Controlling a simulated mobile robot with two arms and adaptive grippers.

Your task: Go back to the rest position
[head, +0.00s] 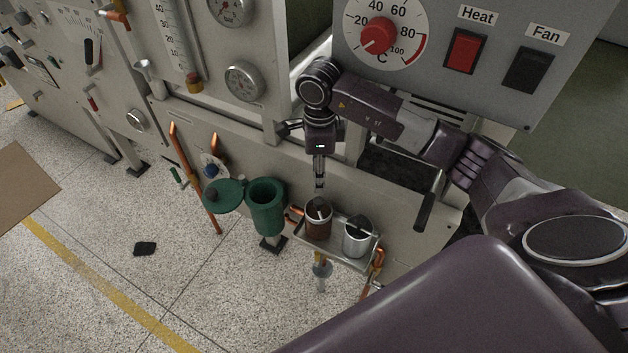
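My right arm comes in from the right, and its gripper (319,186) points down just above a brown cup (318,226). The fingers look like one narrow strip from this side, so whether they are apart or closed cannot be told. The brown cup has something pale and dark in its mouth. A silver cup (356,241) with a dark item in it stands to its right on a small metal tray (335,254). My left gripper is out of view. No release paper can be made out clearly.
A green bin (266,212) with its round lid (225,195) swung open stands left of the tray. A control panel (440,75) with a dial and two switches is behind my arm. A black scrap (145,248) lies on the open floor, near a yellow line (100,283).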

